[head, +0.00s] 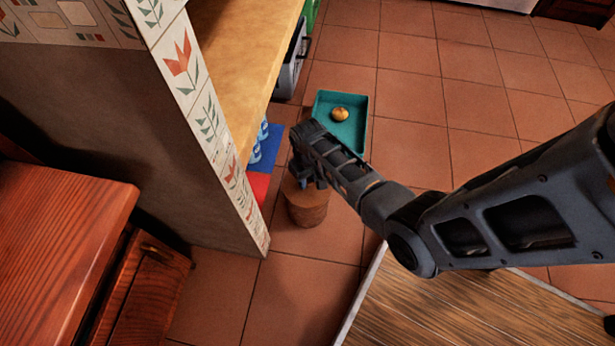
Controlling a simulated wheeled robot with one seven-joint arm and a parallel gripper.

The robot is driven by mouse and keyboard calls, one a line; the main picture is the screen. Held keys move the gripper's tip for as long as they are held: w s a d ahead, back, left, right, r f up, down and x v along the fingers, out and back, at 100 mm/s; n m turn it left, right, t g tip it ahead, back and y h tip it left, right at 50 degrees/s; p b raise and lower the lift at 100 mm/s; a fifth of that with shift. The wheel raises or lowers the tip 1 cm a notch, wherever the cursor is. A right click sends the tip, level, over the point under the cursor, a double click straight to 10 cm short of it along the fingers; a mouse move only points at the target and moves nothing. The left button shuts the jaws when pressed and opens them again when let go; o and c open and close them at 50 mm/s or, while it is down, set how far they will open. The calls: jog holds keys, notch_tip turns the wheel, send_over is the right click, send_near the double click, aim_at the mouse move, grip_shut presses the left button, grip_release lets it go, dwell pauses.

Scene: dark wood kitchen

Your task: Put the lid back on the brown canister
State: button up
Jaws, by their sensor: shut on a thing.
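The brown canister (306,210) stands on the tiled floor near the end of the patterned wall. My gripper (304,184) is directly over the canister's top, pointing down, and is shut on the lid. The lid is mostly hidden by the gripper and blends in with the brown top of the canister. I cannot tell whether the lid touches the canister's rim or sits level on it.
A teal tray (357,137) with a round yellow-brown item (340,114) lies behind my gripper. Blue bottles (257,150), a blue mat (276,152) and a red mat (259,186) are beside the patterned wall (215,130). Open floor lies to the right.

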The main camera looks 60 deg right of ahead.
jog(key=o, duration=1.6)
jog(key=shift+r, duration=0.1)
jog(key=shift+r+p, duration=3.4)
jog(key=shift+p, duration=0.25)
grip_shut()
